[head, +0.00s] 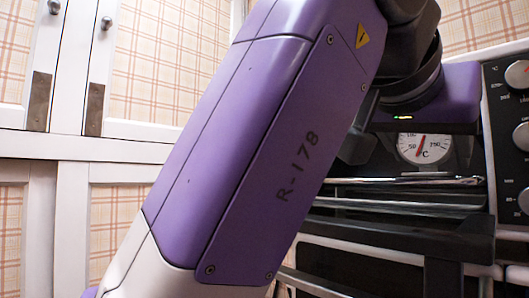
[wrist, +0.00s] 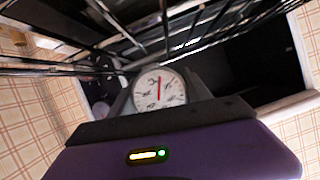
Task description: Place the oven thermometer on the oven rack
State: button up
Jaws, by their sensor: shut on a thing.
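The oven thermometer (head: 424,147) has a round white dial with a red needle and a °C mark. It also shows in the wrist view (wrist: 159,90), just beyond the purple gripper body. My gripper (head: 424,128) is shut on the thermometer and holds it upright at the oven's opening. The oven rack (head: 400,208) shows as metal bars below the thermometer in the head view; bars (wrist: 190,42) also fill the upper part of the wrist view. I cannot tell whether the thermometer touches the rack. The fingertips are mostly hidden.
The oven's control panel with knobs (head: 516,74) stands at the right edge. A dark flat part, likely the open oven door (head: 400,236), lies below the rack. White cabinets with plaid panels (head: 154,60) are at the left. My purple arm hides much of the middle.

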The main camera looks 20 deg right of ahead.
jog(key=o, duration=1.4)
jog(key=shift+c, duration=0.2)
jog(key=shift+r, duration=0.1)
jog(key=shift+s+a+r+p, duration=0.1)
jog(key=shift+a+r+p, duration=0.1)
jog(key=shift+a+p, duration=0.1)
jog(key=p+v, duration=0.4)
jog(key=v, duration=0.6)
jog(key=shift+a+r, duration=0.1)
jog(key=shift+s+a+p, duration=0.25)
jog(key=shift+a+p, duration=0.05)
jog(key=shift+a, duration=0.15)
